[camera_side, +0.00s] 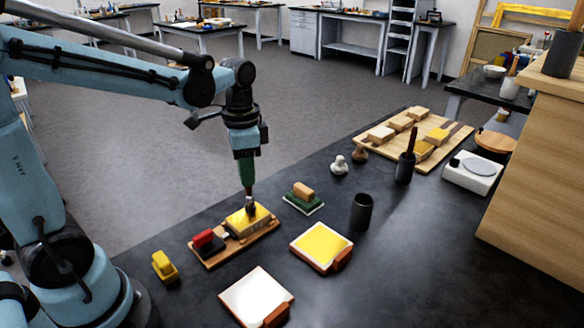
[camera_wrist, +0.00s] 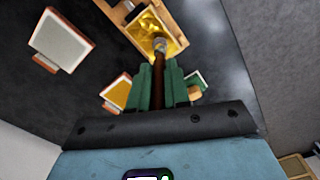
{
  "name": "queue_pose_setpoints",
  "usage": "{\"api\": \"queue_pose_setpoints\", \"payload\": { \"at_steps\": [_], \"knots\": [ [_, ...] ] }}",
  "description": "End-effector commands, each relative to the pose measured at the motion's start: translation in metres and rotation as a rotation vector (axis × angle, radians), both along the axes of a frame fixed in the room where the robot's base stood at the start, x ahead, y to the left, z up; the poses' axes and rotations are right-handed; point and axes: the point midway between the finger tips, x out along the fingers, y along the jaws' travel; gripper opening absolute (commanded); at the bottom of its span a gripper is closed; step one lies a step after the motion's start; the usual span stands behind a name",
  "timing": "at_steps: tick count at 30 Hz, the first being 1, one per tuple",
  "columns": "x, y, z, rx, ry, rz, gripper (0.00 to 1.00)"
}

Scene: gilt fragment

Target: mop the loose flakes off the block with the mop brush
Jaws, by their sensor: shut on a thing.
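The gold-topped block (camera_side: 243,222) sits on a wooden board (camera_side: 262,234) on the dark table. In the wrist view the block (camera_wrist: 143,24) shows an uneven, crinkled gold surface; single loose flakes are too small to make out. My gripper (camera_side: 246,182), with green fingers, is shut on the dark brown handle of the mop brush (camera_side: 249,200) and holds it upright. The brush (camera_wrist: 158,72) has its pale head at the block's top near one edge. I cannot tell whether the bristles touch. The gripper (camera_wrist: 159,80) hides part of the handle.
A red-and-black object (camera_side: 207,243) shares the board. Around it stand a yellow block (camera_side: 165,265), a green-based block (camera_side: 303,199), a yellow pad (camera_side: 320,243), a white pad (camera_side: 254,295) and a black cup (camera_side: 361,211). A larger board (camera_side: 452,137) with several blocks lies behind.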

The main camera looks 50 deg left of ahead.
Motion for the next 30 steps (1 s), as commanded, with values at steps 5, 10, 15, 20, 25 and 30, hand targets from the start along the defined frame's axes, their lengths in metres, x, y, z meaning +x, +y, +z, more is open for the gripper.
{"api": "queue_pose_setpoints", "payload": {
  "at_steps": [5, 10, 15, 20, 25, 30],
  "knots": [
    [0.017, 0.000, 0.000, 0.000, 0.000, 0.000, 0.00],
    [0.023, -0.009, 0.000, 0.000, 0.000, -0.003, 0.00],
    [0.009, -0.010, 0.000, 0.000, 0.000, 0.001, 0.00],
    [-0.006, -0.009, 0.000, 0.000, 0.000, 0.001, 0.00],
    [-0.021, -0.009, 0.000, 0.000, 0.000, 0.001, 0.00],
    [-0.037, -0.009, 0.000, 0.000, 0.000, 0.001, 0.00]
  ]
}}
